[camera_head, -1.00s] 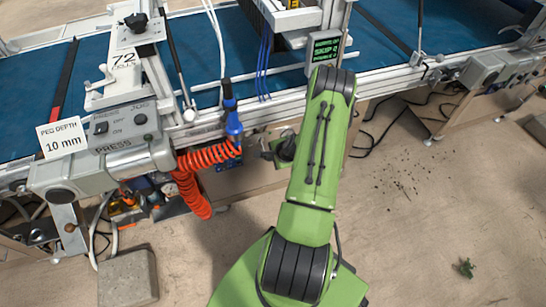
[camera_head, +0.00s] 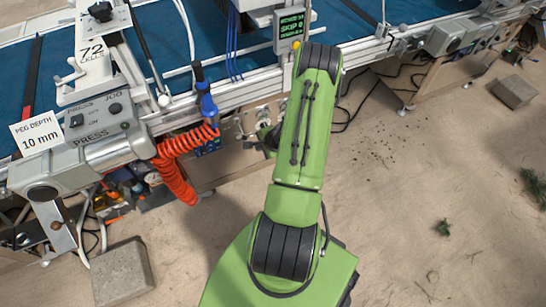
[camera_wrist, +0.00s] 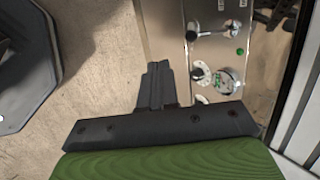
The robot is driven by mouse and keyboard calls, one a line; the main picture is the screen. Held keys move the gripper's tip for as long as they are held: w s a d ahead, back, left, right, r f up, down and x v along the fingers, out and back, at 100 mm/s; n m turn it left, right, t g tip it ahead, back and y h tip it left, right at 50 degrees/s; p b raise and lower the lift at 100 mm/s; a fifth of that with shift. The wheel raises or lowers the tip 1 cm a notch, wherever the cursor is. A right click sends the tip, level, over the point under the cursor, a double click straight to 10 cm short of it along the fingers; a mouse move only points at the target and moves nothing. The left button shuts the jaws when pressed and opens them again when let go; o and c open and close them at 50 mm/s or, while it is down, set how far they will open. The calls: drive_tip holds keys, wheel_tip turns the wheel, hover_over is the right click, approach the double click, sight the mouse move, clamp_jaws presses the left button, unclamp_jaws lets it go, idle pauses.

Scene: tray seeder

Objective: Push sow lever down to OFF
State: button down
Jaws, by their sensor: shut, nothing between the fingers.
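In the wrist view my gripper (camera_wrist: 157,68) is shut and empty, its dark fingers together beside a grey metal control panel (camera_wrist: 180,62). A lever (camera_wrist: 212,34) with a pale rod and a dark end stands on the panel, up and to the right of the fingertips. The fingers appear apart from it. I cannot read its label or tell its ON or OFF position. In the head view my green arm hides most of the gripper and much of the panel (camera_head: 252,117).
The panel also carries a green button (camera_wrist: 240,51), a round knob (camera_wrist: 200,74) and a round dial (camera_wrist: 229,81). A coiled orange hose (camera_head: 175,172) hangs left of the arm. A concrete block (camera_head: 123,274) lies on the floor. Open floor extends right of the arm.

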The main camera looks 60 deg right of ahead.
drive_tip(key=s+a+r, duration=0.1)
drive_tip(key=s+a, duration=0.1)
drive_tip(key=s, duration=0.4)
drive_tip(key=shift+s+r+p, duration=0.2)
drive_tip(key=shift+r+p, duration=0.05)
drive_tip(key=shift+p, duration=0.1)
